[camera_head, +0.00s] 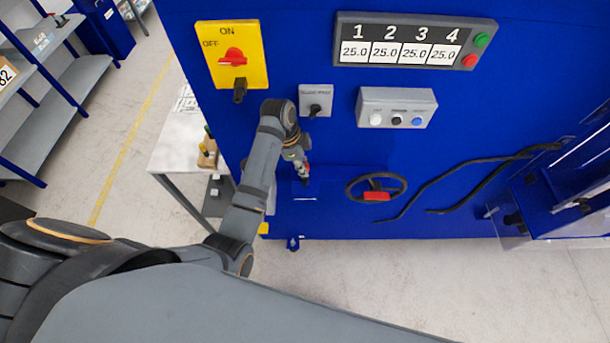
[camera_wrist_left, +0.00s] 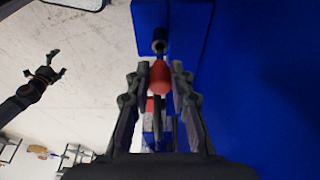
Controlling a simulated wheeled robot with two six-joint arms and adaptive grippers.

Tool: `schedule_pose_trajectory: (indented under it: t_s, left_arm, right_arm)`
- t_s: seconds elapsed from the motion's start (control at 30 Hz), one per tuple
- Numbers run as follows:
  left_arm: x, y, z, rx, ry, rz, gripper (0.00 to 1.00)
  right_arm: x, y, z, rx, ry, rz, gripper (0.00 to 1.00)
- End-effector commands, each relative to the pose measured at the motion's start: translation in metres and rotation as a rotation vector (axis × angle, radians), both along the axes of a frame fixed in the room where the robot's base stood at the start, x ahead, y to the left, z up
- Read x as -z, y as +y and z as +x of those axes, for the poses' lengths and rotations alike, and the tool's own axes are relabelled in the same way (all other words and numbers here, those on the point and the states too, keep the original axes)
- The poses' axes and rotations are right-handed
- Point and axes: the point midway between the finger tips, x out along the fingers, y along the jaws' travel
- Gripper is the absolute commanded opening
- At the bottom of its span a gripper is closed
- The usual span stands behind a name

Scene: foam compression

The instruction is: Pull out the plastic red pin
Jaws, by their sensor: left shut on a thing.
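The red pin (camera_wrist_left: 160,78) shows in the left wrist view as a rounded red end between the two fingertips of my left gripper (camera_wrist_left: 160,72). The fingers are shut on it. Just above it in that view is a dark round socket (camera_wrist_left: 159,46) on a blue block (camera_wrist_left: 178,25). I cannot tell whether any of the pin's shaft is still in the socket. In the head view my left gripper (camera_head: 303,176) is low in front of the blue machine, left of the handwheel. A dark gripper (camera_wrist_left: 42,76), apparently my right one, shows small at the left of the wrist view.
The blue machine (camera_head: 320,140) carries a yellow switch plate (camera_head: 210,57), a small grey switch box (camera_head: 316,92), a button box (camera_head: 397,96) and a numbered display (camera_head: 415,42). A handwheel (camera_head: 357,185) and black cables (camera_head: 440,179) are to the right. A table (camera_head: 172,150) stands left.

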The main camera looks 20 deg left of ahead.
Motion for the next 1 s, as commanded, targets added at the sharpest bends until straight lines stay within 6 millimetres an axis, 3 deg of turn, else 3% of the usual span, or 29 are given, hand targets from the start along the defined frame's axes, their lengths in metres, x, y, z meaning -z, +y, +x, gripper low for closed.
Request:
schedule_pose_trajectory:
  t_s: [0.6, 1.0]
  left_arm:
    - [-0.043, 0.0, 0.001, 0.0, -0.003, 0.0, 0.0]
    - [-0.049, 0.0, 0.0, 0.0, -0.001, -0.001, 0.0]
  right_arm:
    - [0.0, 0.0, 0.0, 0.0, 0.0, 0.0, 1.0]
    - [0.0, 0.0, 0.0, 0.0, 0.0, 0.0, 1.0]
